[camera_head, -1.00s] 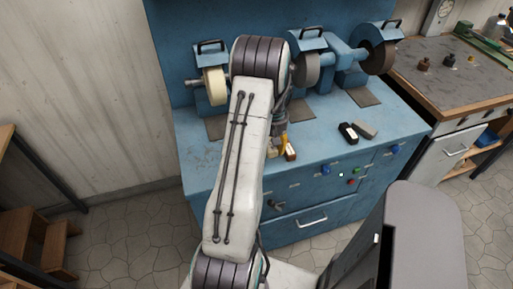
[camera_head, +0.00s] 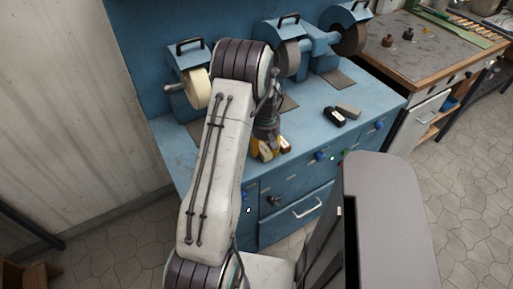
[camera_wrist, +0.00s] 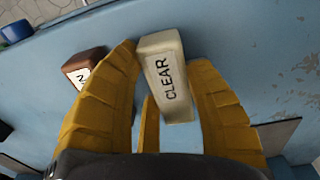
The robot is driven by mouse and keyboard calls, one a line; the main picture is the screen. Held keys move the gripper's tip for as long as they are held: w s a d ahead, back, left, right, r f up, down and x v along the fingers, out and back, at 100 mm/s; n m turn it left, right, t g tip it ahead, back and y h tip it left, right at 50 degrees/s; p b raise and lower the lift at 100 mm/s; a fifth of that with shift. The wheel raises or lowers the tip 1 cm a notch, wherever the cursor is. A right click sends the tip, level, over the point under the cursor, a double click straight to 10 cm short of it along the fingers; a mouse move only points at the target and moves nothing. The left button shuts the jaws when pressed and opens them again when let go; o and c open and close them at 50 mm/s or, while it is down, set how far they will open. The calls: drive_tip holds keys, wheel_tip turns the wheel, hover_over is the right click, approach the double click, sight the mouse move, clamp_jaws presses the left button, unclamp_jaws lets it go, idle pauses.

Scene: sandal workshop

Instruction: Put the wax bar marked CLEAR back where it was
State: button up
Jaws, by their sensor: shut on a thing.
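My gripper (camera_wrist: 168,105) has its yellow fingers on both sides of a cream wax bar marked CLEAR (camera_wrist: 165,75) in the wrist view, shut on it. In the head view my gripper (camera_head: 264,146) is over the front part of the blue bench, and the pale bar (camera_head: 265,154) shows partly below the fingers. Whether the bar touches the bench top is unclear. A brown bar with a white label (camera_wrist: 85,67) lies just beside the left finger in the wrist view; it also shows right of my gripper in the head view (camera_head: 285,145).
The bench top between the brown and black bars is clear. A worktable (camera_head: 425,50) stands at right.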

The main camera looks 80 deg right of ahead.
drive_tip(key=shift+s+f, duration=0.1)
drive_tip(key=shift+f, duration=0.05)
drive_tip(key=o, duration=1.1)
